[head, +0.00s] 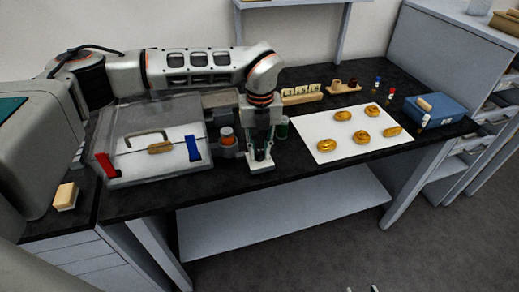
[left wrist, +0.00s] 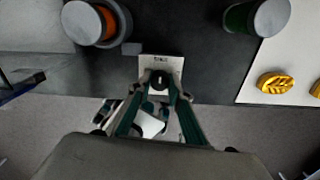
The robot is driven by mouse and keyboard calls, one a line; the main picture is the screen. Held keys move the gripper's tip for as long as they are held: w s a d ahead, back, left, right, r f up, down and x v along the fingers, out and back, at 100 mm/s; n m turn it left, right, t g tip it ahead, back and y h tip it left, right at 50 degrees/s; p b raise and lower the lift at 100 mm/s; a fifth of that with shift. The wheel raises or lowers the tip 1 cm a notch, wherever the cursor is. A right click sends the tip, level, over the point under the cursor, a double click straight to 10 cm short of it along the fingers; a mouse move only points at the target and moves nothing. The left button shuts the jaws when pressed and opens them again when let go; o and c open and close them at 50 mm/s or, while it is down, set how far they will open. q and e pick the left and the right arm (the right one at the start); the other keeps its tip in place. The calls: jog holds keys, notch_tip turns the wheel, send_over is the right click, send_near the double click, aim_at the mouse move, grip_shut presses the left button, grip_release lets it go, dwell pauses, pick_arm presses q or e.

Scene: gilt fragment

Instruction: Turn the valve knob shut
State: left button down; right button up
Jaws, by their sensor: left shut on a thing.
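The valve stands at the front of the black bench on a pale base plate (head: 262,167). In the left wrist view its dark round knob (left wrist: 160,79) sits on the white plate, between my fingertips. My left gripper (head: 261,155) points straight down over the valve and is shut on the knob. The fingers hide most of the knob in the head view. Its turn angle cannot be read. Two small pale tips at the bottom edge of the head view may belong to my right gripper; too little shows to judge it.
A grey holder with an orange-banded jar (head: 227,135) stands just left of the valve. A green jar (head: 282,128) is close on the right. A clear-walled box (head: 150,165) lies further left. A white sheet (head: 325,155) with several gold pieces and a blue box (head: 435,110) lie right.

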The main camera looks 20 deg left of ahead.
aim_at(260, 152)
pick_arm(q)
jog(key=shift+w+r, duration=0.1)
jog(key=c, duration=1.8)
grip_release()
jog(key=shift+c, duration=0.2)
notch_tip(260, 152, up, 12)
